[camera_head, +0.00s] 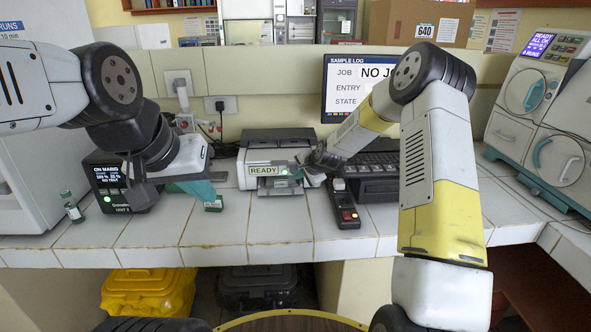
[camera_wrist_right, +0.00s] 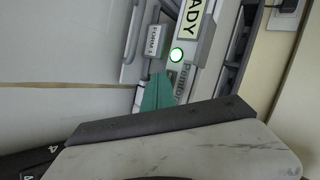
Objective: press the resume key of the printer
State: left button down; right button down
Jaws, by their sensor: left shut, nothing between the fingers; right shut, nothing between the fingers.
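The printer (camera_head: 275,148) is a grey-white box against the back of the counter. Its front has a READY display (camera_head: 263,170) and a lit green round key or light (camera_head: 284,171); the light also shows in the right wrist view (camera_wrist_right: 176,54) beside the READY sign (camera_wrist_right: 195,18). My right gripper (camera_head: 304,174) is shut and empty, at the right of the printer's front. Its teal fingertips (camera_wrist_right: 158,92) appear close to the green light; I cannot tell if they touch the printer. My left gripper (camera_head: 207,193) is shut and empty, left of the printer.
A dark handset with red buttons (camera_head: 346,212) lies right of the printer. The front counter tiles are clear.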

jog(key=shift+s, duration=0.75)
jog(key=shift+s, duration=0.1)
jog(key=shift+s+d, duration=0.15)
jog(key=shift+s, duration=2.3)
